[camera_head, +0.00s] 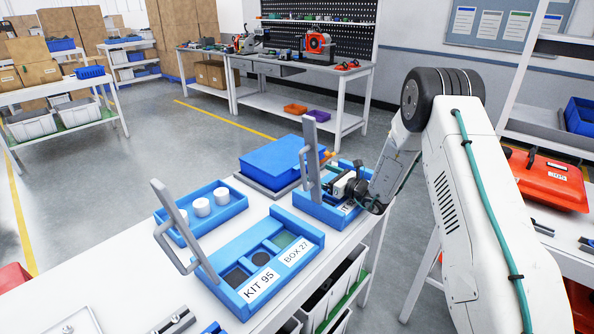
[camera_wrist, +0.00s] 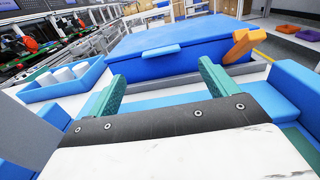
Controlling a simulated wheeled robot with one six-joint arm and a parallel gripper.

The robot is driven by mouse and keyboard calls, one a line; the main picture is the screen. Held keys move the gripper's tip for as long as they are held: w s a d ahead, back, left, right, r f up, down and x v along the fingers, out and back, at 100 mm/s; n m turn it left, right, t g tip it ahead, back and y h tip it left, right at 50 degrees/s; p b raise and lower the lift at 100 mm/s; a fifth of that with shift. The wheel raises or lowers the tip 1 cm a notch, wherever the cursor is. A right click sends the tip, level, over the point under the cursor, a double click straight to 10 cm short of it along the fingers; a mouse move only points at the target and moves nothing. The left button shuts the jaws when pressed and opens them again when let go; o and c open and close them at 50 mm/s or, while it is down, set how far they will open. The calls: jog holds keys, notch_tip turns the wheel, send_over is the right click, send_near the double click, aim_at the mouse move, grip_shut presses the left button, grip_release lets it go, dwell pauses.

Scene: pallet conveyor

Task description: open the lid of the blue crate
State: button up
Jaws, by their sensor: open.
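The blue crate (camera_head: 283,162) stands at the far end of the white table with its flat blue lid shut. In the wrist view the blue crate (camera_wrist: 180,45) is straight ahead, with a lighter blue tab (camera_wrist: 161,51) on its front edge. An orange piece (camera_wrist: 241,45) is at its right side. My gripper (camera_head: 343,186) is over the nearer blue box, short of the crate. In the wrist view its two green fingers (camera_wrist: 163,82) are spread apart with nothing between them, pointing toward the crate's front. They appear apart from the tab.
The labelled blue box (camera_head: 233,293) has a raised grey handle (camera_head: 172,225). Another blue box (camera_head: 328,213) with an upright grey bar (camera_head: 311,155) is under my gripper. A blue tray (camera_head: 233,205) holds white cylinders. A red case (camera_head: 545,180) lies at right.

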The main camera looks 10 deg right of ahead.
jog(key=shift+w+a+f, duration=0.2)
jog(key=shift+w+a, duration=0.05)
jog(key=shift+w, duration=0.05)
jog(key=shift+x, duration=3.6)
